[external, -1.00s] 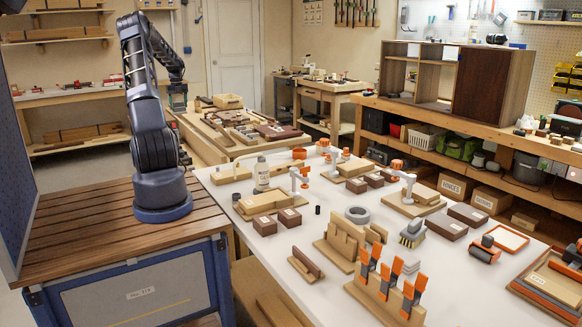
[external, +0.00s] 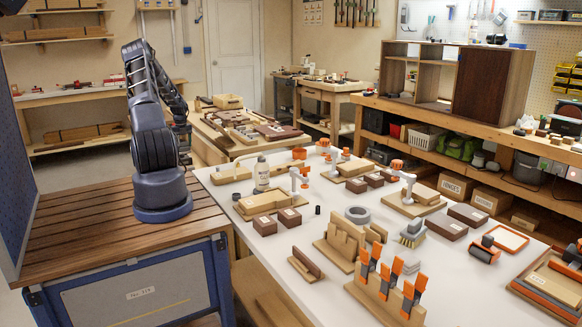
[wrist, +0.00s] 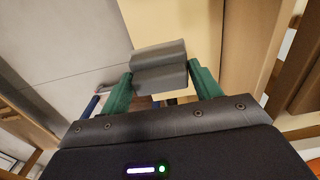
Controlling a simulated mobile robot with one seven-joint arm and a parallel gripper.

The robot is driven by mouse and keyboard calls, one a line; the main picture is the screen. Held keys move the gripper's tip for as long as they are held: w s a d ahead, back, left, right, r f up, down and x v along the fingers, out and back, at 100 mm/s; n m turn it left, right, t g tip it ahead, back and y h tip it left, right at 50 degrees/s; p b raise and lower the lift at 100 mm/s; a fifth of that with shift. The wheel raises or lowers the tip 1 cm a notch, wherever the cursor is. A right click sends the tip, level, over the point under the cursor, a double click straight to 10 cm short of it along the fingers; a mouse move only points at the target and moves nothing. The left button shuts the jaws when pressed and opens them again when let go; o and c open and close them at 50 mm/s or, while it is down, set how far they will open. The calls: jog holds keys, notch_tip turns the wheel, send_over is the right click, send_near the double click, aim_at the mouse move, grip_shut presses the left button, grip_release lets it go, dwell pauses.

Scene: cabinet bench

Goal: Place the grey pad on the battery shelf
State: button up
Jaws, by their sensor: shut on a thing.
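My gripper (wrist: 160,78) has two green fingers, shut on a grey pad. The grey pad (wrist: 159,54) is a small block with a ridge or step across it, held between the fingertips in the wrist view. In the external view my arm reaches away from the camera, and its far end is low and mostly hidden behind the arm's own links. I cannot make out the pad there. No shelf in view can be surely told as the battery shelf.
In the wrist view a pale wooden panel (wrist: 210,35) lies beyond the pad, with grey floor (wrist: 55,45) at left. The external view shows a white table (external: 340,220) crowded with wooden blocks and tools, and a workbench (external: 215,150) with parts beyond my arm.

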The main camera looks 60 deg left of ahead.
notch_tip(320, 180, down, 13)
jog(key=shift+r, duration=0.2)
dwell(0.4)
jog(key=o, duration=1)
jog(key=shift+f, duration=0.1)
notch_tip(320, 180, up, 12)
jog(key=shift+r, duration=0.1)
